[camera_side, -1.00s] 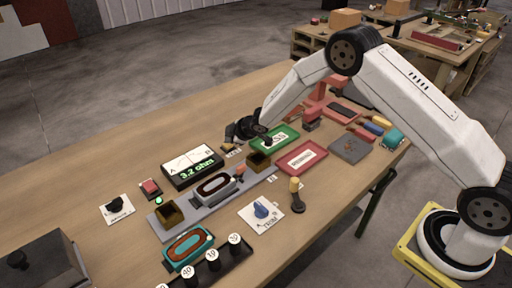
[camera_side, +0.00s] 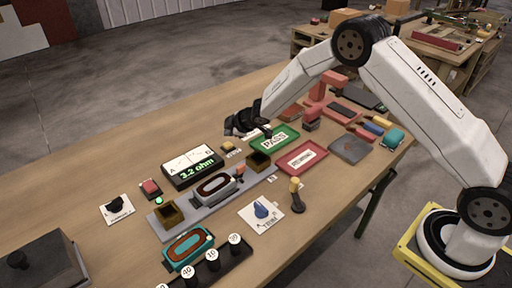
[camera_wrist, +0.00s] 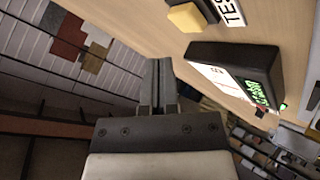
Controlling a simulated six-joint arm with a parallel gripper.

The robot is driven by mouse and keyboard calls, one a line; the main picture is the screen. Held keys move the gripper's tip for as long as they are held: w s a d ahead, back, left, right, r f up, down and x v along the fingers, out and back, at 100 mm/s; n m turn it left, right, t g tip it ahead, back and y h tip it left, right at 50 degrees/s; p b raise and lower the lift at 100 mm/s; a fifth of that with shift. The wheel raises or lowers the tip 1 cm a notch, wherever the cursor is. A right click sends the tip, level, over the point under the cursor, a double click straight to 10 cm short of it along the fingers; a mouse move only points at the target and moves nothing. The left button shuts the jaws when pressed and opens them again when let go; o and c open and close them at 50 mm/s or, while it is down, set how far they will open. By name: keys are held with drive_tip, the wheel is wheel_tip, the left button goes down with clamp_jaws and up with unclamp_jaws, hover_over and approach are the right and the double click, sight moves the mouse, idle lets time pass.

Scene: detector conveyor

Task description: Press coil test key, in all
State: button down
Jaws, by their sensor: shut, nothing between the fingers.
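The yellow test key (camera_side: 227,147) sits on a dark base on the table behind the meter, with its white label (camera_side: 234,154) beside it. In the wrist view the key (camera_wrist: 187,18) and its label (camera_wrist: 230,12) are at the top. My gripper (camera_side: 236,129) is shut and empty, held above and behind the key, apart from it. Its closed fingers (camera_wrist: 158,75) show in the wrist view. The black meter (camera_side: 195,167) reads 3.2 ohm in green; it also shows in the wrist view (camera_wrist: 235,70). A coil (camera_side: 215,187) lies on the grey fixture (camera_side: 193,212).
A red button (camera_side: 151,187) with a green light and a black knob (camera_side: 117,205) are left of the meter. A green PASS tray (camera_side: 274,141) and a red tray (camera_side: 301,157) lie right. A teal coil (camera_side: 188,246) and several numbered weights are in front.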

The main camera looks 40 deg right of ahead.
sight(230, 145)
drive_tip(key=shift+r, duration=1.55)
drive_tip(key=s+d+r+m+g, duration=0.1)
drive_tip(key=s+r+m+g, duration=0.1)
drive_tip(key=s, duration=1)
drive_tip(key=s+d+r+m+g+h, duration=0.1)
drive_tip(key=s+m, duration=0.4)
drive_tip(key=s, duration=0.6)
drive_tip(key=s+d+r+m+g+h, duration=0.1)
drive_tip(key=s+r+m+g, duration=0.2)
drive_tip(key=s, duration=0.9)
drive_tip(key=shift+s+d+r+m, duration=0.3)
drive_tip(key=shift+m, duration=0.4)
